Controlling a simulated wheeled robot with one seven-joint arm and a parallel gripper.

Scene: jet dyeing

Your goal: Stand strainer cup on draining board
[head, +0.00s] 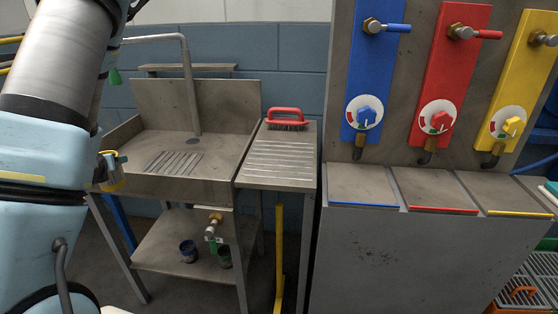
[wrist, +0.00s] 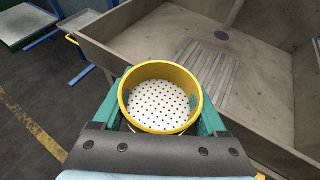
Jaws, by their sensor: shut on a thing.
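The strainer cup (wrist: 160,104) has a yellow rim and a white perforated bottom. In the wrist view it sits between the teal fingers of my gripper (wrist: 163,112), which is shut on it. In the head view the yellow cup (head: 113,184) shows small at the left, partly hidden by my arm, with my gripper (head: 106,168) at the left front of the sink. The draining board (head: 278,174) is the ribbed metal top right of the sink, well to the right of the cup.
A red-handled brush (head: 286,118) lies at the back of the draining board; its front is clear. The sink (head: 185,186) has a tall tap (head: 188,80). Blue, red and yellow valve panels (head: 437,90) stand at right. Dark cups (head: 188,251) sit on the lower shelf.

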